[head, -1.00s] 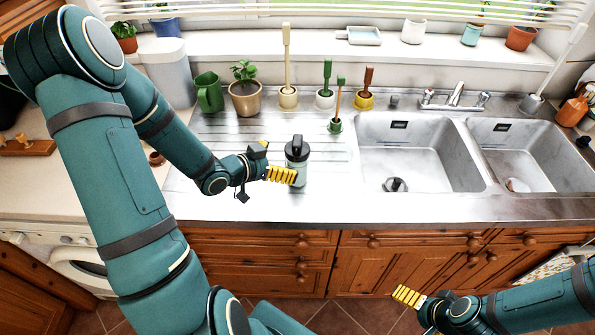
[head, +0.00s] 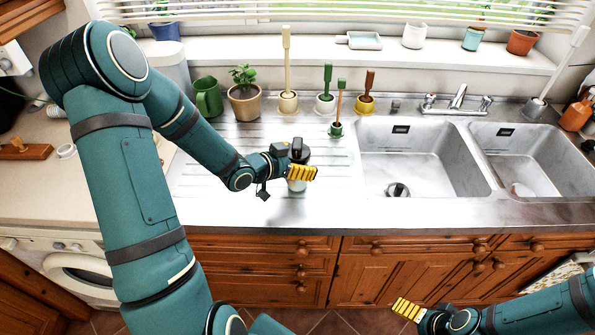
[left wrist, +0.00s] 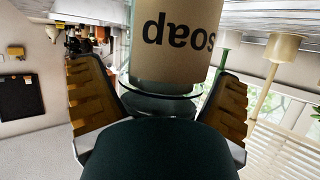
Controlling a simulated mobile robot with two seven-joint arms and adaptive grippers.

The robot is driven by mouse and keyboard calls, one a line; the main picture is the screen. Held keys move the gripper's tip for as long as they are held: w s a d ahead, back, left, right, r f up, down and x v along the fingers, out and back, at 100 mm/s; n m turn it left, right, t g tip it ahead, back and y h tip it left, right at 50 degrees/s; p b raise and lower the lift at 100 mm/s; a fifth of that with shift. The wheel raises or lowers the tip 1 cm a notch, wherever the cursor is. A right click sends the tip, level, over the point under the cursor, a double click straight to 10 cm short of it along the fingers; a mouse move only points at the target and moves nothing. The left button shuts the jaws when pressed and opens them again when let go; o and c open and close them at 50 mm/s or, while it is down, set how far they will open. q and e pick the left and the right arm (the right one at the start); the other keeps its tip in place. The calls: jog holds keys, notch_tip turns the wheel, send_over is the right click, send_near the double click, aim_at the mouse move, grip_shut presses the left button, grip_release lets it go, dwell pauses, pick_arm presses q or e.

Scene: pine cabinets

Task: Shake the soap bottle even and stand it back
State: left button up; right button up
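The soap bottle (head: 297,186), with a dark cap, is at the front of the steel drainer, left of the sinks. My left gripper (head: 302,173) has its yellow fingers around the bottle's upper part, one finger crossing its near side. In the left wrist view the bottle (left wrist: 176,40) shows its "soap" label upside down, between the two fingers of my left gripper (left wrist: 160,90).
Behind the bottle stand a green mug (head: 207,97), a potted plant (head: 245,104) and several brushes in small pots (head: 287,103). Two sink basins (head: 420,165) lie to the right.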

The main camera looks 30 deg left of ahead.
aim_at(301, 140)
pick_arm(q)
jog(key=c, duration=1)
jog(key=shift+r, duration=0.1)
jog(key=shift+r+p, duration=2.35)
jog(key=shift+r, duration=0.6)
jog(key=shift+r+p, duration=0.35)
notch_tip(301, 140, up, 7)
jog(key=p, duration=0.4)
jog(key=shift+r+p, duration=0.1)
jog(key=shift+p, duration=0.3)
jog(key=shift+r, duration=0.55)
